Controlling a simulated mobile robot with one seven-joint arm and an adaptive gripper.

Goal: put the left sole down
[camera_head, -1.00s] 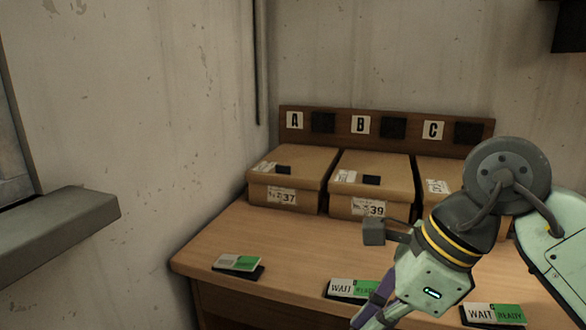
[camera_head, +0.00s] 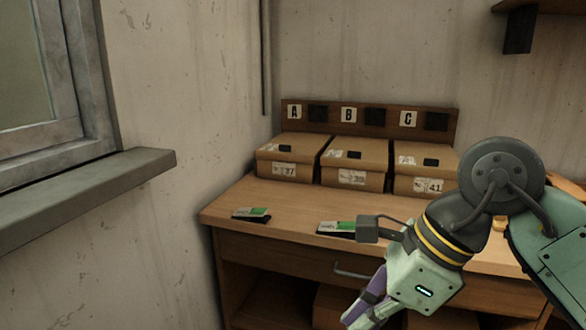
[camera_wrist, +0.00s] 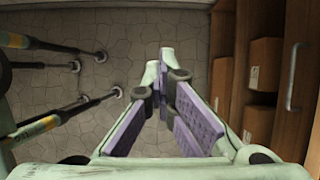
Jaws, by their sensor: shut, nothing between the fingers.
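No sole shows in either view. My gripper (camera_wrist: 160,80) is shut and empty, its purple-padded fingers meeting at the tips. In the wrist view it points down over the grey paved floor, beside the front of the wooden bench. In the head view my gripper (camera_head: 365,310) is at the lower right, in front of the bench, with its fingertips cut off by the bottom edge.
The wooden bench (camera_head: 260,191) carries three cardboard boxes, marked 37 (camera_head: 288,158), 39 (camera_head: 354,163) and 41 (camera_head: 424,168), below letters A, B and C. Wait/ready cards (camera_head: 251,214) lie at its front. A window sill (camera_head: 90,195) juts out at left. Cartons (camera_wrist: 263,65) fill the lower shelf.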

